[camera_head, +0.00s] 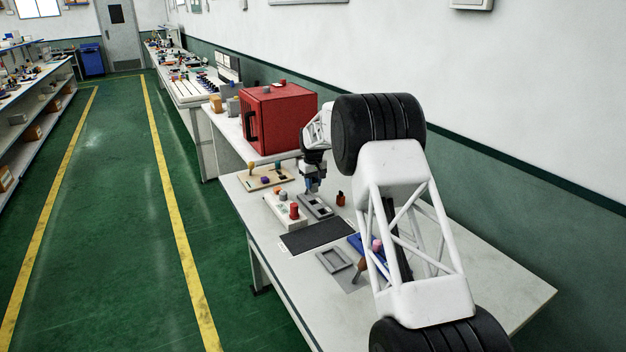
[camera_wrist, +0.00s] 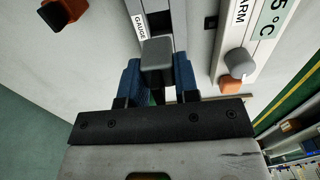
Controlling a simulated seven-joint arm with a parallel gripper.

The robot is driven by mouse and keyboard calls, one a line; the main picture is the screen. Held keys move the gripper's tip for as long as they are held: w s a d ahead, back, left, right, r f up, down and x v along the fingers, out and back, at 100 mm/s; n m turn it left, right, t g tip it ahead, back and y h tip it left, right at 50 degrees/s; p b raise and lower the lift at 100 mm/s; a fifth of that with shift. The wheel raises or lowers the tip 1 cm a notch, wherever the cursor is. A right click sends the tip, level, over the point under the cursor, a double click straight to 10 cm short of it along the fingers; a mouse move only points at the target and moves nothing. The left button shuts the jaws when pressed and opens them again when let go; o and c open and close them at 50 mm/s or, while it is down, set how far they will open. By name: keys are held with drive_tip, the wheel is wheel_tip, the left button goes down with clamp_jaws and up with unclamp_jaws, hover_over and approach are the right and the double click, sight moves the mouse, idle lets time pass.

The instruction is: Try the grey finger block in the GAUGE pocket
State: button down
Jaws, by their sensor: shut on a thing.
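My gripper (camera_wrist: 157,80) has two blue fingers and is shut on the grey finger block (camera_wrist: 157,56), which sits between them. The GAUGE fixture (camera_wrist: 180,12), with a white label reading GAUGE, lies just beyond the block in the wrist view. The block covers part of the dark slot there, and I cannot tell whether it is inside the pocket or above it. In the head view my gripper (camera_head: 313,186) is low over the far end of the grey gauge fixture (camera_head: 318,208); the block is too small to make out there.
Beside the gauge is a white WARM unit (camera_head: 288,222) with several coloured pieces; its display (camera_wrist: 270,18) shows in the wrist view. A small orange-brown item (camera_head: 340,198) stands on the gauge's other side. A black mat (camera_head: 317,236) and grey tray (camera_head: 334,260) lie nearer. A red oven (camera_head: 280,118) stands behind.

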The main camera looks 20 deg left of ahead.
sight(313, 192)
drive_tip(key=shift+f, duration=2.1)
drive_tip(key=shift+f, duration=1.35)
idle(1.0)
drive_tip(key=shift+r, duration=1.25)
idle(1.0)
drive_tip(key=shift+r, duration=2.65)
